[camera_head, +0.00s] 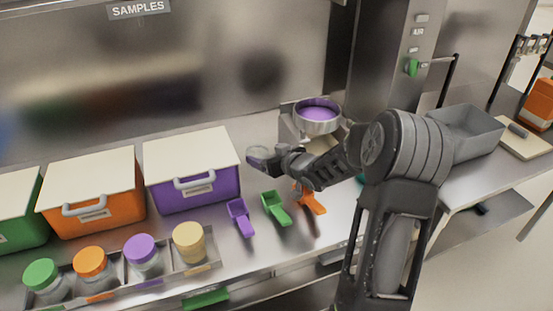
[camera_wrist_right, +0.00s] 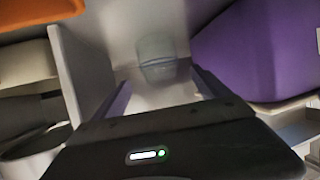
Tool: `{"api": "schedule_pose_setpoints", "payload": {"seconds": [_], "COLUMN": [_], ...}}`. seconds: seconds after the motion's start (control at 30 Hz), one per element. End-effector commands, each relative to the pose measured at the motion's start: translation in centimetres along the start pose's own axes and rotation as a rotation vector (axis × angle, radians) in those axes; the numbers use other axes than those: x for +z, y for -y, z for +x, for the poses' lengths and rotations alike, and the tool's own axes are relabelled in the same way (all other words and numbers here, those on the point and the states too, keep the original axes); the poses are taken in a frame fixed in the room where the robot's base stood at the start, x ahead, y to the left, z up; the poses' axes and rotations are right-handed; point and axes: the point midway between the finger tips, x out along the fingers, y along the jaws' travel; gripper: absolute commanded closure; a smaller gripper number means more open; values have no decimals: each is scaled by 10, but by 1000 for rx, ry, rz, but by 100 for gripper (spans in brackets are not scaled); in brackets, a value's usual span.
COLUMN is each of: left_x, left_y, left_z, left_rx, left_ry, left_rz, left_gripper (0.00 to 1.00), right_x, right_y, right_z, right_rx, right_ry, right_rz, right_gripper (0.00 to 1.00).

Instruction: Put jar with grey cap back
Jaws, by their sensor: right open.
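A clear jar with a greyish cap (camera_head: 258,153) is on the counter side just right of the purple bin, at the tips of my right gripper (camera_head: 275,157). In the right wrist view, the clear jar (camera_wrist_right: 156,58) shows between and just beyond the two fingers of the gripper (camera_wrist_right: 163,88). The fingers are apart; I cannot tell whether they touch the jar. A rack (camera_head: 212,252) at the front left holds several jars, with green, orange, purple and tan (camera_head: 188,240) tops. My left gripper is not in view.
A purple bin (camera_head: 195,190), an orange bin (camera_head: 95,215) and a green bin (camera_head: 22,235) line the back left. Purple, green (camera_head: 275,208) and orange scoops lie in front. A metal pan (camera_head: 317,115) with purple contents stands behind my right arm. A grey tub (camera_head: 470,130) is at right.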

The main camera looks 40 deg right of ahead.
Motion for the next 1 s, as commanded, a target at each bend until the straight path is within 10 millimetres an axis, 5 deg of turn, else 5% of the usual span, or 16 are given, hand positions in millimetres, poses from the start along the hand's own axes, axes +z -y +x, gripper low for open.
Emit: {"api": "schedule_pose_setpoints", "payload": {"seconds": [0.33,1.0], "left_x": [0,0], "left_y": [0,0], "left_z": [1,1], "left_rx": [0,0], "left_ry": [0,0], "left_rz": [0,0], "left_gripper": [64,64], "right_x": [0,0], "right_y": [0,0], "right_z": [-56,-59], "right_rx": [1,0], "right_ry": [-1,1], "right_rz": [0,1], "right_gripper": [15,15]}}
